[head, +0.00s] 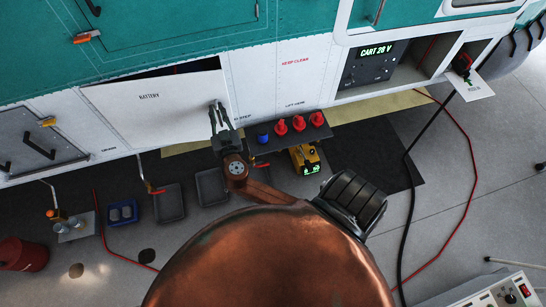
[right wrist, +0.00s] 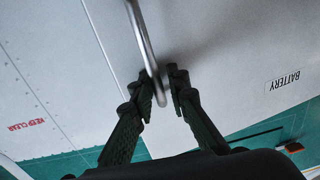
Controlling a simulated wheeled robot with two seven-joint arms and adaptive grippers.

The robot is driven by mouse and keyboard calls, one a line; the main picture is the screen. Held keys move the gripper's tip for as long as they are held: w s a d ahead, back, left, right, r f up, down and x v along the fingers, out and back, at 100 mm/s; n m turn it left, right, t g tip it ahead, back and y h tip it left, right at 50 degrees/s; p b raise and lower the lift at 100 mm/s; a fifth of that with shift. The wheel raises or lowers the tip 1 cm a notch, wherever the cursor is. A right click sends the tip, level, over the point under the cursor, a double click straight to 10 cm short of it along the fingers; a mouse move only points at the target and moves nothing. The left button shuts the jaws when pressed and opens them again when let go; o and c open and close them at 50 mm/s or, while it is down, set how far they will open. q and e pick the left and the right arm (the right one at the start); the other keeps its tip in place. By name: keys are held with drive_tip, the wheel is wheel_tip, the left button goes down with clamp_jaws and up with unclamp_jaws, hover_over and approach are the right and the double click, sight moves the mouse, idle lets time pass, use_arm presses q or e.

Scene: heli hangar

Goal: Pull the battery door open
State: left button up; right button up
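The battery door (head: 150,105) is a white panel lettered BATTERY, low on the helicopter's side in the head view. A dark wedge shows along its top edge, wider toward the right, so the door stands slightly ajar. Its metal bar handle (right wrist: 140,35) is at the door's right edge. My right gripper (head: 219,112) is at that handle. In the right wrist view the fingers (right wrist: 161,82) are close together with the bar's end between them, shut on it. The door also fills the right of that view (right wrist: 230,60). My left gripper is not in view.
A shelf (head: 280,143) with red and blue caps sticks out right of the door, above a yellow device (head: 306,160). Grey trays (head: 168,204) and a blue bin (head: 123,212) stand on the floor below. A black cable (head: 408,165) and red hose (head: 473,180) run at right.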

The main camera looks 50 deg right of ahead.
sight(218, 98)
drive_tip(key=w+d+y, duration=0.1)
drive_tip(key=w+d, duration=0.1)
drive_tip(key=w+d+n+t+y+p, duration=0.1)
drive_tip(key=w+d, duration=0.1)
drive_tip(key=shift+w+d+r+n+p, duration=0.15)
drive_tip(key=shift+n+p, duration=0.15)
drive_tip(key=v, duration=0.2)
drive_tip(key=b+v, duration=0.1)
drive_tip(key=v, duration=0.2)
drive_tip(key=f+b+v, duration=0.1)
drive_tip(key=v, duration=0.1)
drive_tip(key=shift+s+d, duration=0.15)
drive_tip(key=shift+s, duration=0.35)
drive_tip(key=s+d+f+g, duration=0.1)
drive_tip(key=s+f+g, duration=0.2)
drive_tip(key=f, duration=0.6)
drive_tip(key=s+d+f+n+g+y, duration=0.1)
drive_tip(key=s+d+f+g, duration=0.1)
drive_tip(key=s+f, duration=0.3)
drive_tip(key=s+d+f+g, duration=0.2)
drive_tip(key=s+f+g, duration=0.2)
drive_tip(key=f, duration=0.8)
drive_tip(key=shift+s+d+f+n+y+b, duration=0.3)
drive_tip(key=shift+s+n+y, duration=0.1)
drive_tip(key=shift+s, duration=0.15)
